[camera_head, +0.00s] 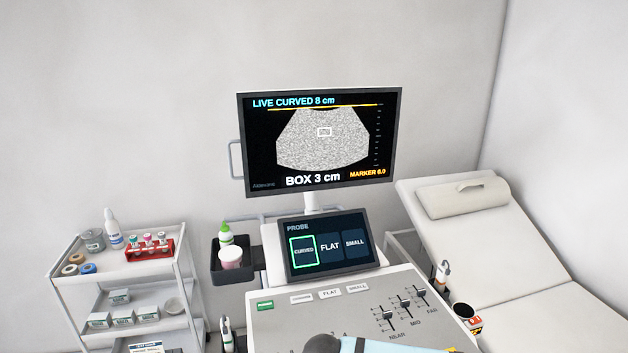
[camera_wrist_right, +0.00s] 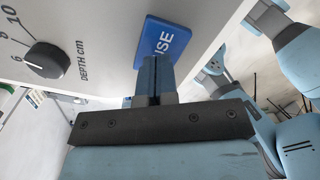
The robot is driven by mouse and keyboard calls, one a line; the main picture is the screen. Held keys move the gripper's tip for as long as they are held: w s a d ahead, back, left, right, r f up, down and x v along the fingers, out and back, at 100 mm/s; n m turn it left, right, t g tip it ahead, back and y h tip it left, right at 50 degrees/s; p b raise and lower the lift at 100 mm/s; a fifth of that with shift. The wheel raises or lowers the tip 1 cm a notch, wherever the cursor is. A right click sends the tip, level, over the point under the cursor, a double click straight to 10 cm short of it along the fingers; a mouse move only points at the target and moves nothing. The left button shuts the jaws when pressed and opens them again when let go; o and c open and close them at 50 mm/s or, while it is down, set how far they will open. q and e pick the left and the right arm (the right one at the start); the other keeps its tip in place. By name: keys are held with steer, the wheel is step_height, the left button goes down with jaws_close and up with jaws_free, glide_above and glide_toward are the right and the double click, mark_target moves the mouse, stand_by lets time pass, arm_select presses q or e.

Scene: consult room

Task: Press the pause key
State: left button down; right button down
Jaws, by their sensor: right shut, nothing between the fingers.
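The pause key is a large blue key (camera_wrist_right: 158,36) on the pale console panel in the right wrist view. The letters "USE" show on it, and my fingers hide the rest of its label. My right gripper (camera_wrist_right: 156,62) is shut and empty, its fingertips in front of the key's near part. I cannot tell whether they touch it. In the head view the key is out of sight, and part of my blue arm crosses the bottom edge. The upper monitor (camera_head: 320,140) reads "LIVE CURVED 8 cm", "BOX 3 cm" and "MARKER 6.0". My left gripper is not in view.
A black depth knob (camera_wrist_right: 46,57) stands left of the key. The console panel (camera_head: 310,316) also bears sliders (camera_head: 405,302) and a green key (camera_head: 265,305). A probe screen (camera_head: 328,245) has "CURVED" outlined. A cart (camera_head: 130,270) stands left, an examination couch (camera_head: 500,250) right.

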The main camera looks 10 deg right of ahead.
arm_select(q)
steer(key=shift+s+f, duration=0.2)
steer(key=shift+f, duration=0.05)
arm_select(e)
steer(key=shift+f, duration=0.85)
steer(key=shift+r, duration=3.55)
steer(key=shift+s, duration=0.1)
steer(key=s+r, duration=0.6)
steer(key=s, duration=0.2)
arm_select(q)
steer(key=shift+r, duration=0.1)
arm_select(e)
steer(key=shift+w, duration=0.1)
